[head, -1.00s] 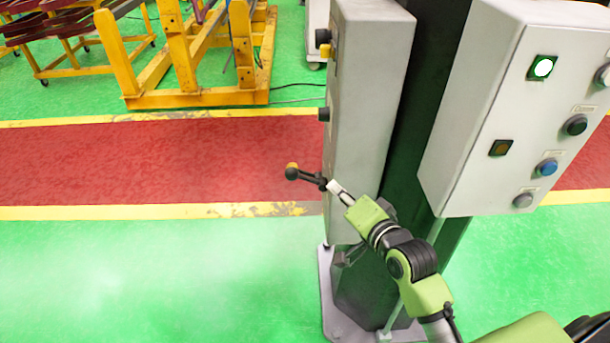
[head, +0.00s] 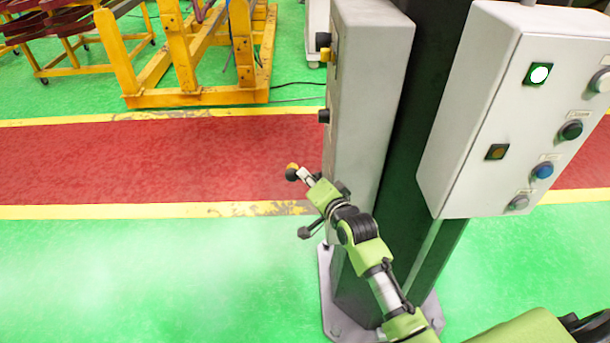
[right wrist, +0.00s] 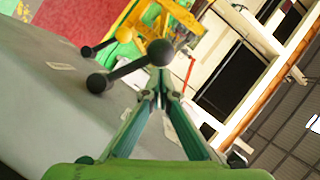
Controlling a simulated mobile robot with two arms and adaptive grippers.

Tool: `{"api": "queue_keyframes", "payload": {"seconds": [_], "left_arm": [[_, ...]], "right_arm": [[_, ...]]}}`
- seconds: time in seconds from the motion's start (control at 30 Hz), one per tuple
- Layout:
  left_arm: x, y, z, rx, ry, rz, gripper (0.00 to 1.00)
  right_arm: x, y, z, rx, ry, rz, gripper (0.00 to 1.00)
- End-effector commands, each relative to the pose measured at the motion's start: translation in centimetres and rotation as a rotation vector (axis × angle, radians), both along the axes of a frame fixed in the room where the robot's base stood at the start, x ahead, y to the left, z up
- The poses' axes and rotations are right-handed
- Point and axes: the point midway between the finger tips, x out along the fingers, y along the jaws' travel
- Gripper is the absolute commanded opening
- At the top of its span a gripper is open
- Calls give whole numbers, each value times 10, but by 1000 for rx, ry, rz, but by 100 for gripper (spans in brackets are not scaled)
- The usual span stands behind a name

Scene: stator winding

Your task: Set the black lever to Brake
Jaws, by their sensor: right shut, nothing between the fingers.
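The black lever has a round black knob (head: 291,174) and sticks out from the left side of the narrow grey box. In the right wrist view its black knob (right wrist: 160,52) is large, and its shaft runs down left to a hub on the grey panel. My right gripper (head: 304,174) is shut and empty, with its tip right beside the knob. In the right wrist view the fingertips (right wrist: 160,76) are just below the knob; I cannot tell whether they touch it. The label plates are too blurred to read. My left gripper is not in view.
A second lever with a yellow knob (right wrist: 124,34) stands close behind the black one. The narrow grey box (head: 368,90) carries more knobs higher up. A wider control box (head: 470,150) with buttons and a lit lamp is at right.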

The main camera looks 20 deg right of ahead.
Motion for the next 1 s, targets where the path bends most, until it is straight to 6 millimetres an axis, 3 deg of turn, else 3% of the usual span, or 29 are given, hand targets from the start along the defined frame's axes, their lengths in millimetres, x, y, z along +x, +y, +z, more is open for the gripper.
{"api": "queue_keyframes", "payload": {"seconds": [1.0], "left_arm": [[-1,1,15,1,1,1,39]], "right_arm": [[3,5,-6,-91,28,0,0]]}}
